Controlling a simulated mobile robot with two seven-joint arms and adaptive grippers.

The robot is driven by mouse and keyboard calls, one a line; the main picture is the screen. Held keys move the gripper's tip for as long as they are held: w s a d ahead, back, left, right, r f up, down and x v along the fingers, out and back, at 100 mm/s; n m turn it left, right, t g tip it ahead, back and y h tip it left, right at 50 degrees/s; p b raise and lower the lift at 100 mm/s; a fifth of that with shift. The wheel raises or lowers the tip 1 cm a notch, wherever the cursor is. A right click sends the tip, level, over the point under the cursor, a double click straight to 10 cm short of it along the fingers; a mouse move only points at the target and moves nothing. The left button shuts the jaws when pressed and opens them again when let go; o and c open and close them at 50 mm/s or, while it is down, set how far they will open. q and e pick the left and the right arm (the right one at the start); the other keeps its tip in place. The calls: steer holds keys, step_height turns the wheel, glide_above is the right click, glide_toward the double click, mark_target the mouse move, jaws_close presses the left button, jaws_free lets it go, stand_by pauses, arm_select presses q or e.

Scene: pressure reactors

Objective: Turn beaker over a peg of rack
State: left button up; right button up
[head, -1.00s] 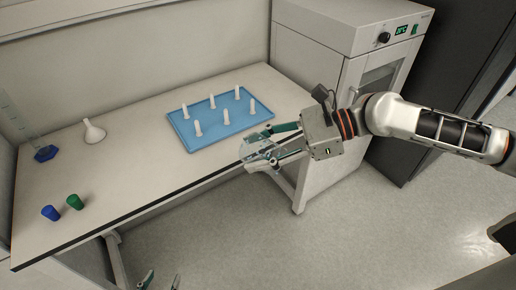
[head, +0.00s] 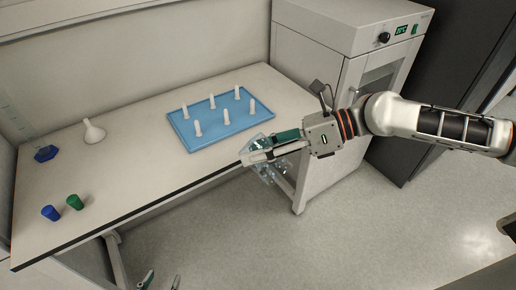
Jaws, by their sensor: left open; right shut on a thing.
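A blue rack (head: 219,118) with several upright white pegs lies flat on the table, and its pegs are bare. My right gripper (head: 258,150) is at the table's front edge, just in front of the rack's near right corner. It is shut on a clear glass beaker (head: 266,172), which is tilted and partly hidden by the fingers. The beaker is apart from the pegs. My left gripper (head: 160,281) shows only as fingertips at the bottom edge of the head view, open and empty, below the table front.
A white funnel (head: 94,132), a clear cylinder with a blue base (head: 46,153), a blue stopper (head: 50,213) and a green stopper (head: 75,202) stand on the left of the table (head: 150,172). A cabinet (head: 345,45) stands right of the table.

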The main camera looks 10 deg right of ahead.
steer(key=shift+r, duration=0.1)
steer(key=shift+m, duration=1.2)
steer(key=m, duration=0.4)
steer(key=shift+m, duration=0.3)
steer(key=n, duration=0.7)
steer(key=shift+n, duration=0.7)
steer(key=n, duration=0.5)
steer(key=shift+n, duration=0.3)
